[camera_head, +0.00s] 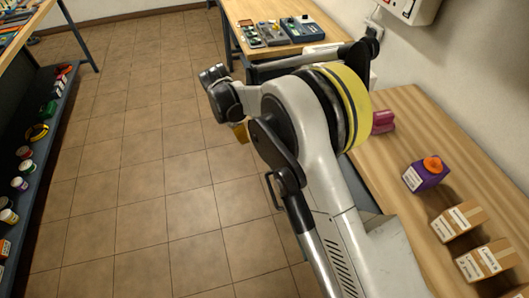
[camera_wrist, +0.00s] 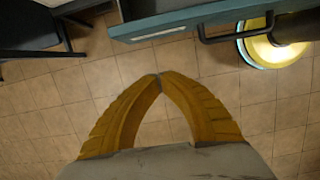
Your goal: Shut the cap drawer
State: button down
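In the wrist view a drawer front (camera_wrist: 190,20) with a pale blue-grey edge and a white label crosses the top. Its dark bar handle (camera_wrist: 232,35) sticks out to the right of the label. I cannot read the label or tell how far the drawer is out. In the head view a dark handle (camera_head: 271,190) shows just left of my arm, which hides most of the drawer. My gripper (camera_wrist: 158,79) has yellow fingers that meet at the tips with nothing between them. It is apart from the drawer front, over the floor. In the head view only a bit of it (camera_head: 240,133) shows.
A wooden bench (camera_head: 405,115) on the right bears a purple box (camera_head: 427,175) with an orange top and cardboard boxes (camera_head: 458,219). A far table (camera_head: 225,12) holds several devices. A shelf (camera_head: 50,130) stands left. The tiled floor (camera_head: 140,150) between is clear.

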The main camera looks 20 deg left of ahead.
jog(key=w+d+f+b, duration=0.3)
jog(key=d+f+b, duration=0.2)
jog(key=f, duration=0.5)
jog(key=shift+f, duration=0.2)
jog(key=shift+w+d, duration=0.1)
jog(key=w+d, duration=0.4)
jog(key=d, duration=0.3)
jog(key=w+d, duration=0.4)
jog(key=d, duration=0.3)
jog(key=w+d, duration=0.5)
jog(key=d, duration=0.2)
